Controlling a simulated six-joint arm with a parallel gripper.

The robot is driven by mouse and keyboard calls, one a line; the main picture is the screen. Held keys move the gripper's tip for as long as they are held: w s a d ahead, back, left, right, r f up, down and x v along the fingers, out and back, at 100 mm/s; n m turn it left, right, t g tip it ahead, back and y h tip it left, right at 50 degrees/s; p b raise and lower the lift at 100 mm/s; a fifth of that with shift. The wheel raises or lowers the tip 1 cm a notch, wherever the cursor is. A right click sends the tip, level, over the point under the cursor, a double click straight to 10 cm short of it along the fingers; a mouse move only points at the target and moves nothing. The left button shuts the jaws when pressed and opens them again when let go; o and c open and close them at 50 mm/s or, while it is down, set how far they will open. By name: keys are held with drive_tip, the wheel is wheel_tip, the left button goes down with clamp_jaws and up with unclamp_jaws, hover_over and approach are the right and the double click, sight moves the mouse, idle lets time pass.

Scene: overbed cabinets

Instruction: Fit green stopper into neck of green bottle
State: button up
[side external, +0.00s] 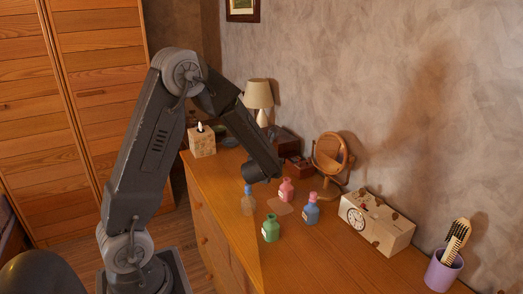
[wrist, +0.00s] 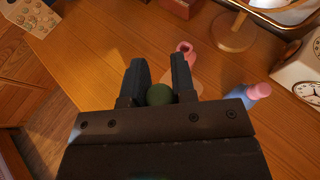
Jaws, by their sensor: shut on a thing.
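The green bottle (side external: 270,230) stands upright on the wooden dresser top in the side view, nearest the front edge of the bottle group. No stopper shows in its neck. My gripper (side external: 262,172) is above and behind it, over the far side of the bottles, and apart from it. In the wrist view my gripper (wrist: 159,76) is shut on the green stopper (wrist: 159,95), a round green piece between the fingers. The stopper cannot be made out in the side view. The green bottle cannot be seen in the wrist view.
Close by stand a pink bottle (side external: 286,190), a blue bottle with a pink stopper (side external: 311,209) and a pale amber bottle with a blue stopper (side external: 248,203). A mirror (side external: 330,158), a clock box (side external: 376,222) and a purple cup (side external: 444,272) line the wall side.

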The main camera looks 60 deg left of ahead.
hover_over(273, 217)
drive_tip(key=shift+w+a+f+m+t, duration=0.2)
drive_tip(key=shift+a+f+m+t, duration=0.15)
drive_tip(key=shift+f, duration=0.1)
drive_tip(key=shift+f, duration=0.15)
drive_tip(key=shift+f, duration=2.65)
drive_tip(key=shift+f, duration=1.35)
drive_tip(key=o, duration=1)
drive_tip(key=v, duration=1.3)
drive_tip(key=shift+s+d+r, duration=0.15)
drive_tip(key=shift+s+r, duration=0.1)
drive_tip(key=shift+r, duration=0.05)
